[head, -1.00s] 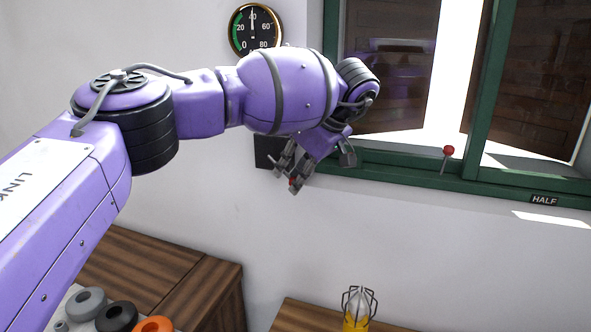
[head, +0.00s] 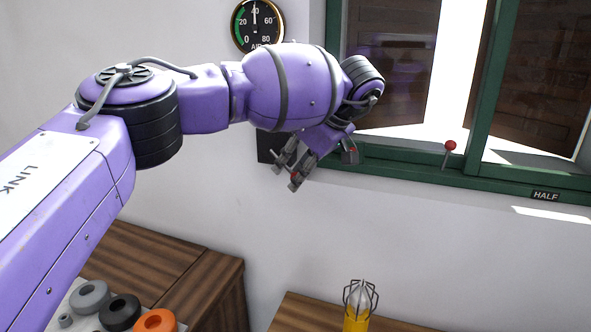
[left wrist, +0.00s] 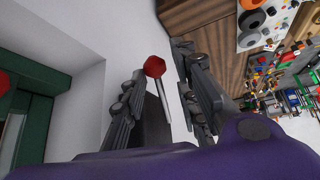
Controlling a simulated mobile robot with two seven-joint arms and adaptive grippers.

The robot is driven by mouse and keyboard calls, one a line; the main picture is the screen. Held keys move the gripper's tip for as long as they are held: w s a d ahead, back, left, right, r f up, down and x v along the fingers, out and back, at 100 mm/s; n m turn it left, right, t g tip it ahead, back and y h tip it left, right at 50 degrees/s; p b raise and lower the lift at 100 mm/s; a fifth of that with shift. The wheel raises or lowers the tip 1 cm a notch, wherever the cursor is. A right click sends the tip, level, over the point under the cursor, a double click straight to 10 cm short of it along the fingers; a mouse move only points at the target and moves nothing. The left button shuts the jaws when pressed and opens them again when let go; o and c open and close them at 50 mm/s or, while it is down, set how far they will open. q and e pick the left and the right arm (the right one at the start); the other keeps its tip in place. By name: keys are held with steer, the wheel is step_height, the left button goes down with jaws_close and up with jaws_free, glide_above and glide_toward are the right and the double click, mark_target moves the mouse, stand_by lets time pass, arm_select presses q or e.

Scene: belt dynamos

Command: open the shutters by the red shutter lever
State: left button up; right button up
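My left gripper (head: 291,172) is at the wall below the window's left corner, in front of a dark box. A red knob (head: 294,175) shows between its fingers. In the left wrist view this red knob (left wrist: 155,66) sits on a thin grey rod; the fingers of the left gripper (left wrist: 157,68) stand apart on either side, with small gaps. Another red-knobbed lever (head: 449,147) stands on the green window sill, left of a HALF plate (head: 545,196). I cannot tell which is the shutter lever. The dark shutters (head: 388,65) stand partly open, with bright light between them. My right gripper is not in view.
A round gauge (head: 257,25) hangs on the wall above my left arm. Below are a wooden bench (head: 150,262), coloured rings including an orange one (head: 154,321), and a yellow caged lamp (head: 357,318) on another wooden top. The wall between is bare.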

arm_select(q)
steer(key=v, duration=1.2)
